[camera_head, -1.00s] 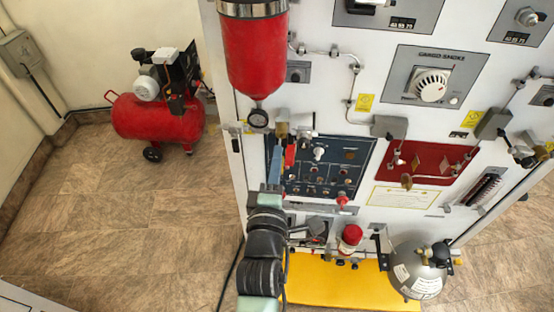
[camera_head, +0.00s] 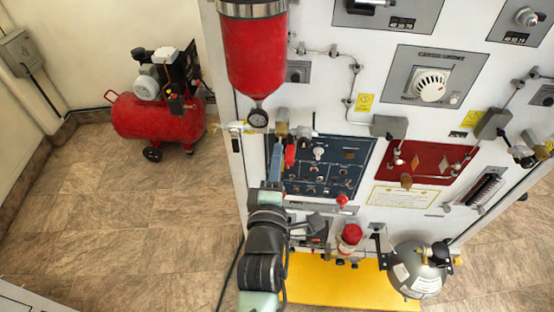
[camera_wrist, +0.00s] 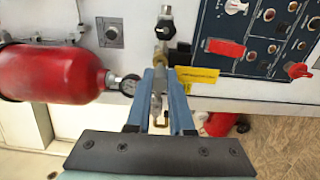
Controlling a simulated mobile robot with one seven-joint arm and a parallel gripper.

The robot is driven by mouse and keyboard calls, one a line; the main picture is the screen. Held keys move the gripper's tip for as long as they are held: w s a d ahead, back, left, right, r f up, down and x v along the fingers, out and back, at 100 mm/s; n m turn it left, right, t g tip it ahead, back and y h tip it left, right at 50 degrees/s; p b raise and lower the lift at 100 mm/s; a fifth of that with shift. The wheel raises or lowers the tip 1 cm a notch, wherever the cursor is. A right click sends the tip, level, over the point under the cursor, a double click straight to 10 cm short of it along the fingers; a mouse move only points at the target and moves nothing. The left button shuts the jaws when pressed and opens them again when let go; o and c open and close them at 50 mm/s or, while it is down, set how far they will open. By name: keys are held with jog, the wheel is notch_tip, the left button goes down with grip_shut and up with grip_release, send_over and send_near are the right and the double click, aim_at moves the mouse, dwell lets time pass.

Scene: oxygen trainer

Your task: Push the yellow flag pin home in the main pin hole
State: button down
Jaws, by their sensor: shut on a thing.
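My gripper (camera_wrist: 160,78) has two blue fingers, closed around a slim metal piece (camera_wrist: 158,100), probably the pin. A yellow flag (camera_wrist: 197,75) shows just right of the fingers in the wrist view. Beyond the fingertips, a metal and brass fitting (camera_wrist: 165,30) stands on the white panel, close in line with the pin. The main pin hole cannot be made out, nor how deep the pin sits. In the head view, my gripper (camera_head: 276,152) is at the left edge of the blue panel (camera_head: 330,165), and the pin is hidden.
A red cylinder (camera_head: 255,55) with a round gauge (camera_head: 258,118) hangs close left of the fingers. A red flag (camera_wrist: 225,47) and several knobs are on the blue panel at right. A grey tank (camera_head: 415,270) and yellow mat (camera_head: 330,285) lie below.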

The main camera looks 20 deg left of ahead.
jog(key=shift+x, duration=1.7)
jog(key=c, duration=0.7)
grip_release()
jog(key=shift+s, duration=0.1)
jog(key=shift+b+v, duration=1.95)
jog(key=shift+v, duration=4.45)
jog(key=shift+r, duration=0.1)
